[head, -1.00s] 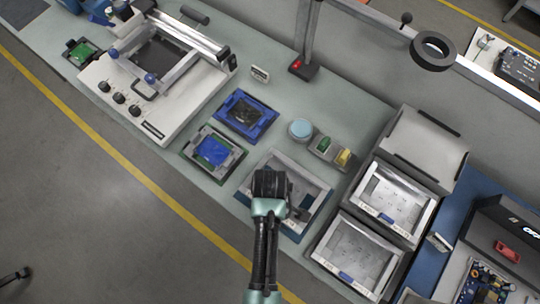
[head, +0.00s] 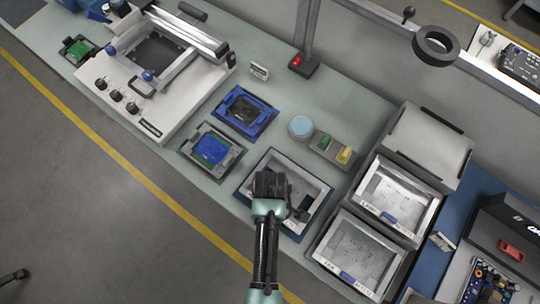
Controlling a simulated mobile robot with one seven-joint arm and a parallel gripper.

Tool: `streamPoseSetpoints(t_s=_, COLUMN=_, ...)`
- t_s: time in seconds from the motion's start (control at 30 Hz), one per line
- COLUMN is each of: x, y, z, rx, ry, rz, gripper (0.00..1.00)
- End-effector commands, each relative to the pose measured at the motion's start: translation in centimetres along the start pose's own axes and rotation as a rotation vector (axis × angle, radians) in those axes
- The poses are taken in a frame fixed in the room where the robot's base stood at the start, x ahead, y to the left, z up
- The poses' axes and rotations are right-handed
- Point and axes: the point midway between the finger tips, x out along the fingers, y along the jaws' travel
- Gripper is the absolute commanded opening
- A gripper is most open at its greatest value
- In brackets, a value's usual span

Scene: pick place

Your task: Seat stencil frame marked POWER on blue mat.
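A pale, metal-rimmed stencil frame (head: 317,184) lies over the dark blue mat (head: 242,192) at the bench's front edge, below the picture centre. A narrow blue border of the mat shows around it. My black gripper (head: 271,184) is right above the frame and covers its left-centre part. I cannot read a marking on this frame.
A green-and-blue board fixture (head: 213,148) and a blue tray (head: 245,112) lie left of the mat. A round light-blue tin (head: 301,127) and a small grey holder (head: 333,151) sit behind it. A stencil printer (head: 150,75) fills the bench's left. Bare bench shows in between.

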Motion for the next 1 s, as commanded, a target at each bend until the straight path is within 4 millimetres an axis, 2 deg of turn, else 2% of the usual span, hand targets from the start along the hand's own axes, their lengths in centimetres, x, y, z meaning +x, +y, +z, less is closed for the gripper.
streamPoseSetpoints(t_s=0.47, x=-0.06, y=0.07, z=-0.04, rx=-0.001, ry=0.001, rz=0.002, gripper=0.00)
streamPoseSetpoints(t_s=1.0, x=0.74, y=0.07, z=-0.06, rx=-0.001, ry=0.001, rz=0.002, gripper=0.00)
